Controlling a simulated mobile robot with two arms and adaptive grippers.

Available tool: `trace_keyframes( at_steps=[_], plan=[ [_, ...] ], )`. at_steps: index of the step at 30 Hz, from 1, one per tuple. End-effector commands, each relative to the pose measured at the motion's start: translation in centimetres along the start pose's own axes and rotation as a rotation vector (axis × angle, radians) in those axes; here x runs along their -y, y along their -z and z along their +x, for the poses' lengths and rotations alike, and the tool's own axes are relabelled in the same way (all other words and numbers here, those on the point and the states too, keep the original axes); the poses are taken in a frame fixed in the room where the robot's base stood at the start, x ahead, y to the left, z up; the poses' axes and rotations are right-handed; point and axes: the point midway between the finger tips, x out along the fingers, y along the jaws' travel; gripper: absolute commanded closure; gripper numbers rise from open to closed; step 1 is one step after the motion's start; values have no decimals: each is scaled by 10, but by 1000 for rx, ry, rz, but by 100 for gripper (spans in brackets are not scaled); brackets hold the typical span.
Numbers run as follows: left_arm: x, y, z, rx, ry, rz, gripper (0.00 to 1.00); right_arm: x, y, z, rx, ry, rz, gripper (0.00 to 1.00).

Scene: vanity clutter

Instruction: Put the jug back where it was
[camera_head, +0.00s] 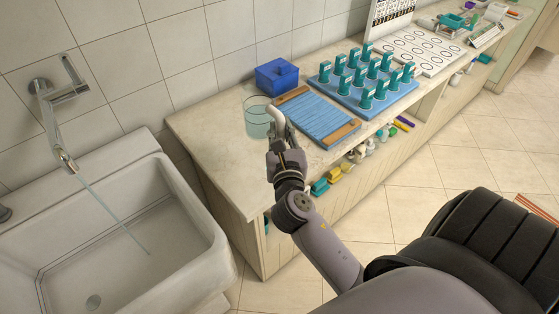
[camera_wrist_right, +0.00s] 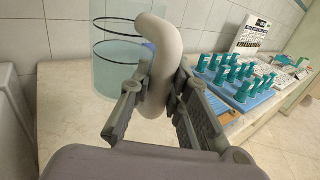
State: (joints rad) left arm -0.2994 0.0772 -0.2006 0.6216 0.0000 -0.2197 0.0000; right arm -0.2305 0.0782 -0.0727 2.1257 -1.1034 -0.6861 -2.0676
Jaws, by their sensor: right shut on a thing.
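The jug (camera_head: 257,120) is clear, pale blue-green, with a thick white handle (camera_head: 277,122). It is upright at the left part of the counter (camera_head: 205,135); I cannot tell whether its base touches the top. My right gripper (camera_head: 284,150) is shut on the handle. In the right wrist view, the fingers (camera_wrist_right: 158,105) lie on both sides of the white handle (camera_wrist_right: 163,60), with the clear jug body (camera_wrist_right: 115,65) behind and dark rings around it. My left gripper is not in view.
A blue box (camera_head: 277,77) and a blue slatted board with wooden ends (camera_head: 318,115) are close to the jug. A blue rack of teal-topped bottles (camera_head: 345,92) stands farther right. Water runs from the tap (camera_head: 62,158) into the white sink (camera_head: 140,275) at left. Bare counter lies left of the jug.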

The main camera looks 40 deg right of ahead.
Motion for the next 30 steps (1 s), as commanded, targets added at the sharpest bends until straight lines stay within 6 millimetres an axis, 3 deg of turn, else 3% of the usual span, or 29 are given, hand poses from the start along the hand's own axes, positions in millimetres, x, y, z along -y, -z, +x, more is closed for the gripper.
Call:
trace_keyframes(
  at_steps=[1,6,12,19,27,30],
  plan=[
    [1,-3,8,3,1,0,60,0,19,0,-3,1,-2,100],
    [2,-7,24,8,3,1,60,1,63,-1,-1,-1,-2,100],
    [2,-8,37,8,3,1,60,1,102,-1,1,-3,-1,100],
    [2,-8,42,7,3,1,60,1,119,-1,2,-2,0,100],
    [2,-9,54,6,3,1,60,2,155,-1,2,-2,-1,100],
    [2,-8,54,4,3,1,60,2,157,-1,4,-2,0,100]
  ],
)
